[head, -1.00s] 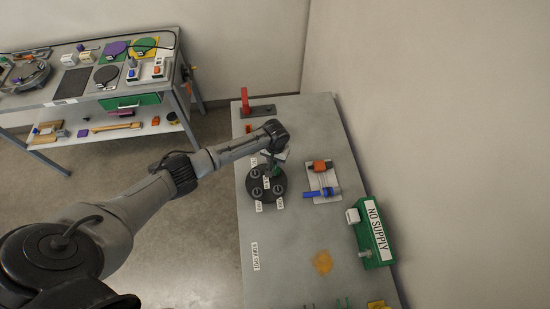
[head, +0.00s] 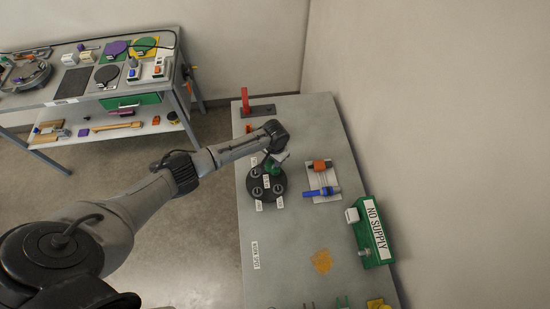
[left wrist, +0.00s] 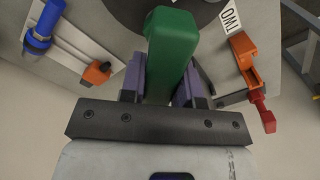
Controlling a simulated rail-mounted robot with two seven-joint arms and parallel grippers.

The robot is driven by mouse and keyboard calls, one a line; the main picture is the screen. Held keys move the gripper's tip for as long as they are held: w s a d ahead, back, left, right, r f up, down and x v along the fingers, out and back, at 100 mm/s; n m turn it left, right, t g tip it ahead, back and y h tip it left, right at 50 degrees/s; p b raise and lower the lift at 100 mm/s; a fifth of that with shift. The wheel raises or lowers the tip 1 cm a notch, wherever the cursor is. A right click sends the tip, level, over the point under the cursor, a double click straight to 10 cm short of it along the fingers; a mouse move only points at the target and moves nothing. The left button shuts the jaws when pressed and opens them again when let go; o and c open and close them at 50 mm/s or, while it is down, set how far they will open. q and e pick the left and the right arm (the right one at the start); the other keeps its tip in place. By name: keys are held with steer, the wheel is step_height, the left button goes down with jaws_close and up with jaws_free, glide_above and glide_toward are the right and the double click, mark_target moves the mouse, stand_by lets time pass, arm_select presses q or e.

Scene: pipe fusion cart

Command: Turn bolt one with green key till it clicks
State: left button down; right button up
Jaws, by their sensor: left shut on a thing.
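My left gripper (head: 277,162) is over the far side of the flange and shut on the green key (head: 271,169). In the left wrist view the green key (left wrist: 173,42) stands between the purple fingers of the gripper (left wrist: 163,88), in front of the dark flange (left wrist: 125,12).
A plate with orange and blue clamps (head: 322,182) lies right of the flange. A green NO SUPPLY box (head: 374,233) stands at the right edge. A red-handled lever (head: 246,101) is at the far end. A tool cart (head: 72,97) stands at far left.

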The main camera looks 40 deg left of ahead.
arm_select(q)
steer(key=shift+m, duration=1.1)
steer(key=shift+m, duration=1.5)
steer(key=shift+m, duration=1.5)
